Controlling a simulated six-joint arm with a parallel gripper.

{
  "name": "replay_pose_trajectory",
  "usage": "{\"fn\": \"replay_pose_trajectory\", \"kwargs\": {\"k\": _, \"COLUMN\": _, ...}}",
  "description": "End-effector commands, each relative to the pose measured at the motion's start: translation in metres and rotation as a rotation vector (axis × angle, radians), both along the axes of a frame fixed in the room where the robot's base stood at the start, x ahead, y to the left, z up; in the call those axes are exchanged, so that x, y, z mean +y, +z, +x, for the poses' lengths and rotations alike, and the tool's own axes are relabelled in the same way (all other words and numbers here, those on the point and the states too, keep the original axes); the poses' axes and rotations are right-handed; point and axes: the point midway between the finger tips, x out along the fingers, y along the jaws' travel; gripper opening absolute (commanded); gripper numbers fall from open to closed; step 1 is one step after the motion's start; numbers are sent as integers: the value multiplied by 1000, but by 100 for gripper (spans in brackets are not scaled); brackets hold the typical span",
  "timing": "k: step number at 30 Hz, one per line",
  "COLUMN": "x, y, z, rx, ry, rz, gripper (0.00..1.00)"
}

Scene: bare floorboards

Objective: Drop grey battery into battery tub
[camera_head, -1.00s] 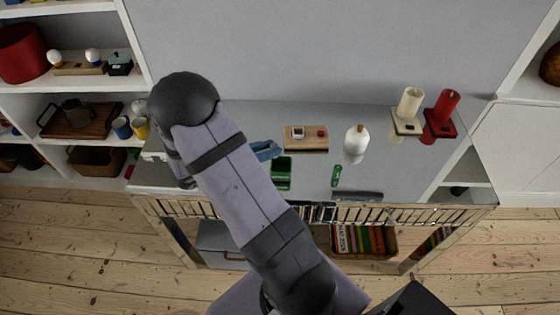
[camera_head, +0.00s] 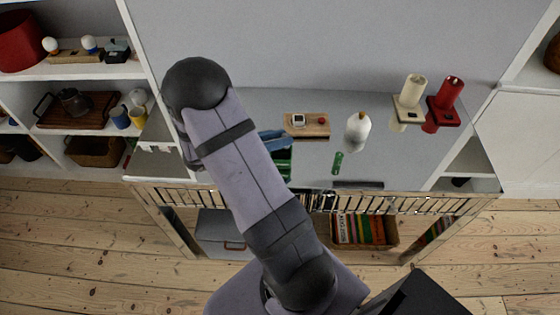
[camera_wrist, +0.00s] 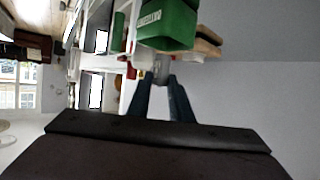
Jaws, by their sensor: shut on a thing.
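The green battery tub (camera_head: 283,165) stands on the grey worktop, partly covered by my arm in the head view. In the wrist view the tub (camera_wrist: 168,24) is near the top, with white lettering on its wall. My gripper (camera_head: 274,140) has blue fingers, seen at the tub's back edge in the head view. In the wrist view my gripper (camera_wrist: 160,82) is shut on a small pale grey piece, the grey battery (camera_wrist: 161,70), just past the fingertips and close to the tub. Its outline is unclear, and I cannot tell its height relative to the rim.
A wooden board (camera_head: 316,130) with a small device, a white bottle (camera_head: 358,132) and a small green item (camera_head: 337,162) are right of the tub. A dark bar (camera_head: 358,184) lies at the front edge.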

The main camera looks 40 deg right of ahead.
Motion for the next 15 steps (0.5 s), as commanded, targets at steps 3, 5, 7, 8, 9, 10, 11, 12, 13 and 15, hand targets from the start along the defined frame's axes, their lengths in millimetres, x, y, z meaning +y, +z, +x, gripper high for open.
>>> {"fn": "replay_pose_trajectory", "kwargs": {"k": 3, "x": 0, "y": -16, "z": 0, "rx": -1, "ry": 0, "rz": -1, "gripper": 0}}
{"fn": "replay_pose_trajectory", "kwargs": {"k": 5, "x": 0, "y": -20, "z": 0, "rx": -1, "ry": 0, "rz": -1, "gripper": 0}}
{"fn": "replay_pose_trajectory", "kwargs": {"k": 7, "x": 0, "y": -24, "z": 0, "rx": -1, "ry": 0, "rz": -1, "gripper": 0}}
{"fn": "replay_pose_trajectory", "kwargs": {"k": 8, "x": 0, "y": -25, "z": 0, "rx": -1, "ry": 0, "rz": -1, "gripper": 0}}
{"fn": "replay_pose_trajectory", "kwargs": {"k": 9, "x": 0, "y": -26, "z": 0, "rx": -1, "ry": 0, "rz": -1, "gripper": 0}}
{"fn": "replay_pose_trajectory", "kwargs": {"k": 10, "x": 0, "y": -26, "z": 0, "rx": -1, "ry": 0, "rz": -1, "gripper": 0}}
{"fn": "replay_pose_trajectory", "kwargs": {"k": 11, "x": 0, "y": -27, "z": 0, "rx": -1, "ry": 0, "rz": -1, "gripper": 0}}
{"fn": "replay_pose_trajectory", "kwargs": {"k": 12, "x": 0, "y": -27, "z": 0, "rx": -1, "ry": 0, "rz": -1, "gripper": 0}}
{"fn": "replay_pose_trajectory", "kwargs": {"k": 13, "x": 0, "y": -27, "z": 0, "rx": -1, "ry": 0, "rz": -1, "gripper": 0}}
{"fn": "replay_pose_trajectory", "kwargs": {"k": 15, "x": 0, "y": -26, "z": 0, "rx": -1, "ry": 0, "rz": -1, "gripper": 0}}
